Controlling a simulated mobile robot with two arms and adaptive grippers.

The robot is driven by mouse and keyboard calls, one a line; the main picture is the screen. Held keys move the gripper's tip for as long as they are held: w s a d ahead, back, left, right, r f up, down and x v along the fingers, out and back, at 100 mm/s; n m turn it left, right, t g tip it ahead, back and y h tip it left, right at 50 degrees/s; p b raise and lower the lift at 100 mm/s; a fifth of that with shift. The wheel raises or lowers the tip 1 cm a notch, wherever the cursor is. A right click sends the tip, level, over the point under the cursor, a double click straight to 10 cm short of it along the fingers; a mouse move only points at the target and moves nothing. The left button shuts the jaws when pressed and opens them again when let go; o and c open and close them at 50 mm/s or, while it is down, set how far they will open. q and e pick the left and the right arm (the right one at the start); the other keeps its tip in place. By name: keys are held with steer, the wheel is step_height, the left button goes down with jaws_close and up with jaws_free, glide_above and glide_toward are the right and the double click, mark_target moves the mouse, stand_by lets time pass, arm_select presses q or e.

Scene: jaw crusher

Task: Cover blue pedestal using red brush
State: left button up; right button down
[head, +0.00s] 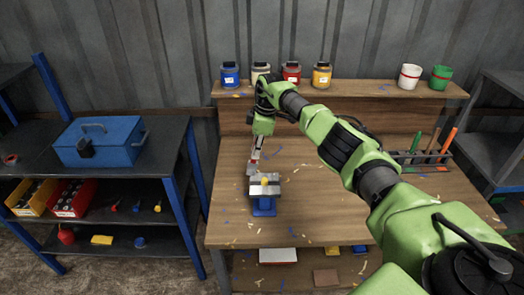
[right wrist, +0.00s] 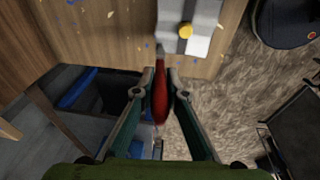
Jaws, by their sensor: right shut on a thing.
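My right gripper (head: 257,149) reaches down over the workbench. It is shut on the red brush (right wrist: 160,95), whose grey tip points toward the bench in the right wrist view. The blue pedestal (head: 263,206) stands on the bench just below and in front of the gripper, under a grey block (head: 268,188) with a yellow round piece on it. The block also shows at the top of the right wrist view (right wrist: 202,22), beside the brush tip; I cannot tell if they touch. My left gripper is in no view.
Several paint jars, among them a blue one (head: 230,75), and two cups stand on the raised back shelf (head: 345,88). A tool rack (head: 420,158) is at the bench's right. A blue toolbox (head: 100,142) sits on the left shelf unit. Colored scraps litter the otherwise open benchtop.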

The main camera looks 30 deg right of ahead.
steer(key=s+d+p, duration=0.3)
steer(key=s+d, duration=0.2)
steer(key=d, duration=0.3)
steer(key=shift+d+p, duration=0.15)
steer(key=shift+p, duration=0.15)
stand_by(0.8)
steer(key=shift+s+r, duration=0.1)
steer(key=shift+r, duration=2.4)
